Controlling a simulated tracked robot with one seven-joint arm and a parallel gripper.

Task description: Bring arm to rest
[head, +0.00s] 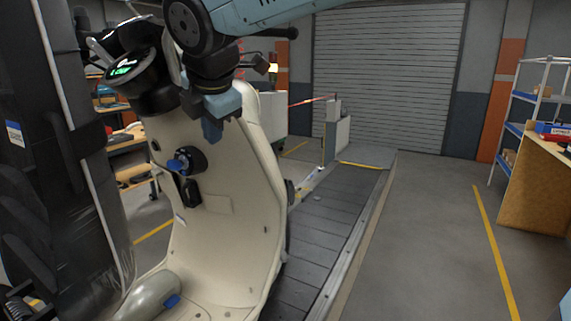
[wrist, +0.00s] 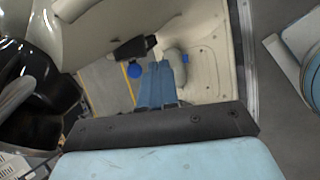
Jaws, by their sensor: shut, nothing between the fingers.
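My gripper (head: 212,130) hangs from my arm in front of the scooter's cream front shield, fingers pointing down. In the wrist view its two blue fingers (wrist: 161,84) lie side by side, shut with nothing between them. The cream scooter body (head: 235,200) stands on the slat conveyor. A black round part with a blue knob (head: 175,164) sits on the shield, below and left of my gripper. A grey cylinder (head: 148,296) with a blue tip lies on the scooter's floor; it also shows in the wrist view (wrist: 172,62). I cannot tell how close the fingers are to the shield.
The slat conveyor (head: 325,215) runs back towards a roller shutter (head: 388,75). The scooter's dashboard (head: 128,68) is left of my arm. A wooden workbench (head: 535,185) and a shelf rack (head: 522,105) stand at right. The floor right of the conveyor is clear.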

